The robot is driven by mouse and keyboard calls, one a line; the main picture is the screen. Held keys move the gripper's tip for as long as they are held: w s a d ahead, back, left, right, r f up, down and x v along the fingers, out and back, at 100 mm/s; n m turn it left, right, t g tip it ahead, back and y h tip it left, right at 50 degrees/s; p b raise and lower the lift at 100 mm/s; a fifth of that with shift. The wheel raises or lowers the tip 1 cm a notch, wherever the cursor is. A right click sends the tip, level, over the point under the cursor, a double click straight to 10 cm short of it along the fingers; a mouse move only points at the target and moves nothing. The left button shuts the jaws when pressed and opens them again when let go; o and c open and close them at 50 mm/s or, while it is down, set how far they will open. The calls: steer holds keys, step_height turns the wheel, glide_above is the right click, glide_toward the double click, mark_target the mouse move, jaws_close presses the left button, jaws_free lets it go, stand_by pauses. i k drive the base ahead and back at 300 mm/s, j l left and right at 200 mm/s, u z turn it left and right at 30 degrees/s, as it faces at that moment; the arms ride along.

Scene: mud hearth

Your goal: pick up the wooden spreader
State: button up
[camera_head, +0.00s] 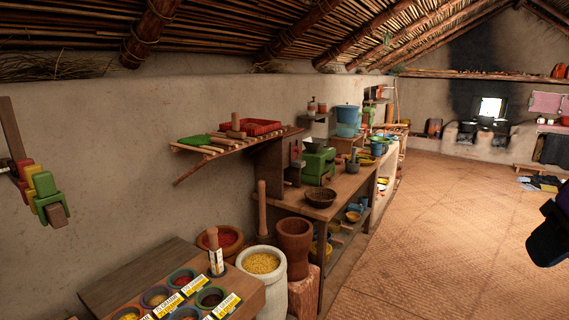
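I cannot make out the wooden spreader for certain. Small wooden pieces show in several places. One stubby wooden piece (236,124) stands at the front of the wall shelf, by a red tray (258,127) and a green item (194,141). A wooden stick with a white label (214,250) stands upright at the end of the spice table. A dark part of my own arm (548,238) enters at the right edge, over the floor and far from these. No gripper fingers are visible.
The spice table (135,278) holds several bowls with yellow labels. A sack of yellow grain (262,263) and a wooden mortar (295,247) stand beside it. A long bench (345,185) carries a green grinder (318,165) and a dark basket (320,198).

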mark_target(236, 133)
steer(key=i+l+z, duration=0.1)
steer(key=i+z, duration=0.2)
steer(key=i, duration=0.4)
steer(key=i+j+z, duration=0.1)
steer(key=i+z, duration=0.2)
steer(key=i, duration=0.4)
steer(key=i+u, duration=0.45)
steer(key=i+l+u, duration=0.1)
steer(key=i+u, duration=0.3)
steer(key=k, duration=0.1)
